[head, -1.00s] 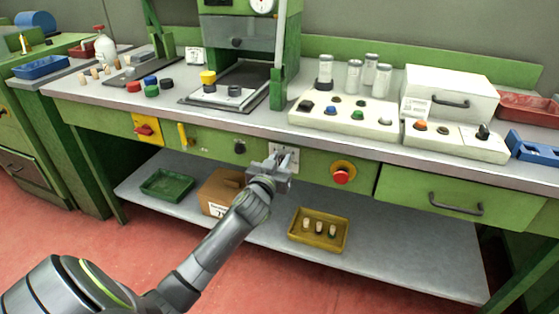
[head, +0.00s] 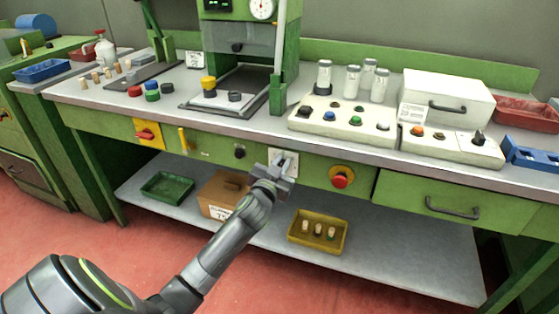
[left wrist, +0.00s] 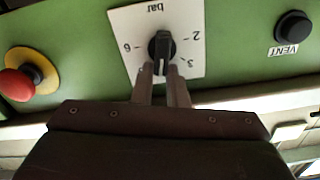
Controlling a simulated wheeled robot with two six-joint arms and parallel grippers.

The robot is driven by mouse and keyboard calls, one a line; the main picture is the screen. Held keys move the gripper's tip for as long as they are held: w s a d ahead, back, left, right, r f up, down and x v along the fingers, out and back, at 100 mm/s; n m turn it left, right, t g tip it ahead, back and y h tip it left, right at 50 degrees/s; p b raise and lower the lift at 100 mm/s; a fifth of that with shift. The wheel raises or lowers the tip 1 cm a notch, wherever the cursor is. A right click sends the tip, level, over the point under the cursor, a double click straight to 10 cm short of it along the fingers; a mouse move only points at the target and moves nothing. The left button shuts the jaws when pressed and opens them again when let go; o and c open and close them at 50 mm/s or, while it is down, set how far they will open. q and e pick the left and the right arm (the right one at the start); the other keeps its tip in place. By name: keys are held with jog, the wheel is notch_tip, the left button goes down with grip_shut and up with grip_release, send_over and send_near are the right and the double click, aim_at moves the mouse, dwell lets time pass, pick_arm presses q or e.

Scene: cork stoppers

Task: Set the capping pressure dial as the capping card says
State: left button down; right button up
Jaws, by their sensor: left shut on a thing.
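The pressure dial is a black knob (left wrist: 161,47) with a white mark on a white plate (left wrist: 133,22) on the green bench front. The plate reads "bar", 2, 3 and 6, upside down in the left wrist view; the fingers hide part of the scale. The knob's white mark points down in that view, between 3 and 6. My left gripper (left wrist: 163,75) is shut on the knob. In the head view, the gripper (head: 281,163) is at the plate (head: 292,156). A small white card (head: 194,59) stands behind the bench top, too small to read. My right gripper is out of view.
Right of the dial in the head view is a red stop button (head: 341,180); left of it is a black vent button (head: 239,151). A yellow tray (head: 292,239) with corks and a cardboard box (head: 216,199) are on the shelf below. Another card (head: 412,113) leans on the white case.

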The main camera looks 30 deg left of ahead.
pick_arm(q)
jog(key=shift+d+f+m+g+p, duration=0.2)
jog(key=shift+m+p, duration=0.25)
jog(key=shift+m, duration=0.65)
jog(key=shift+d+f+m+p, duration=0.1)
jog(key=shift+f+m+p, duration=0.3)
jog(key=shift+m, duration=0.7)
jog(key=shift+d+f+m+g+p, duration=0.15)
jog(key=shift+m+p, duration=0.3)
jog(key=shift+m, duration=0.65)
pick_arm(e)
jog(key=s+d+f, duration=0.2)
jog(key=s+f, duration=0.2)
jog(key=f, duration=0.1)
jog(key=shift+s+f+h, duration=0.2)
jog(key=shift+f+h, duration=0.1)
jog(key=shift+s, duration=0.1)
pick_arm(q)
jog(key=c, duration=1.4)
grip_release()
jog(key=shift+a+f, duration=0.1)
jog(key=shift+a, duration=0.1)
jog(key=shift+c, duration=0.2)
jog(key=shift+r, duration=0.2)
